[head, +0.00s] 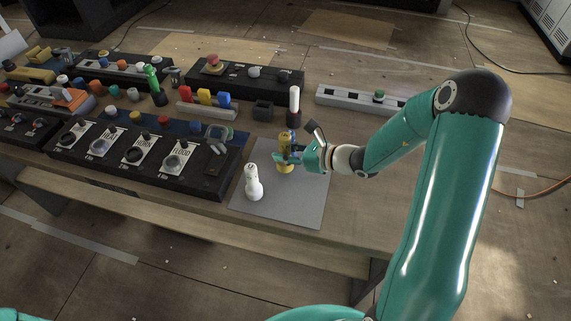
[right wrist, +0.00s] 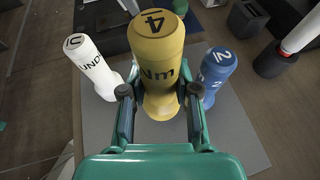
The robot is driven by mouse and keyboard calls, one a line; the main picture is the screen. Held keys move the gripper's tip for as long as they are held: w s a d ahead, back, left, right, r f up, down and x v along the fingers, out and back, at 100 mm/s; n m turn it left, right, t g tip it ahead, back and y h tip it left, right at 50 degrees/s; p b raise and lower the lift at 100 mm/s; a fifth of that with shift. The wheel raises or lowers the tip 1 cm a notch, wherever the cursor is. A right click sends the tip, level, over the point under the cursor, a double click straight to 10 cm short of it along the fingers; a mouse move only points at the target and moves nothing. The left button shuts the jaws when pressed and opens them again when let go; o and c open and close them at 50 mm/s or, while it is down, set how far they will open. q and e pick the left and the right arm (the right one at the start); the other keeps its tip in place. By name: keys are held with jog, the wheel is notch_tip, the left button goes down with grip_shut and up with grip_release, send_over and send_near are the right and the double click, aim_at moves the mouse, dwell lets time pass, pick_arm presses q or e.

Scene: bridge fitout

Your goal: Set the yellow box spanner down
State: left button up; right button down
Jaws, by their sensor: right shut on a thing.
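The yellow box spanner (head: 285,167) is upright over the grey mat (head: 305,208). My right gripper (head: 289,156) is shut on it. In the right wrist view the yellow spanner (right wrist: 157,45) shows a "4" on top and "Nm" on its side, with a finger on each side. I cannot tell whether its base touches the mat. A white spanner (head: 253,184) stands on the mat, left of and nearer than the yellow one. A blue spanner (right wrist: 215,72), marked "2", stands close to the right finger in the wrist view. My left gripper is out of view.
A black panel with several dials (head: 127,153) lies left of the mat. A white-handled tool (head: 294,100) stands behind the gripper. A grey power strip (head: 345,98) lies at the back right. The front of the mat is free.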

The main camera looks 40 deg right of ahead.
aim_at(288, 165)
notch_tip(288, 165, down, 5)
jog(key=shift+f, duration=0.1)
dwell(0.3)
jog(key=shift+f, duration=0.1)
jog(key=c, duration=0.8)
grip_release()
jog(key=shift+c, duration=0.2)
jog(key=shift+s+d, duration=0.2)
jog(key=shift+s, duration=0.05)
jog(key=b+v, duration=0.1)
jog(key=v, duration=1)
jog(key=shift+s+r, duration=0.2)
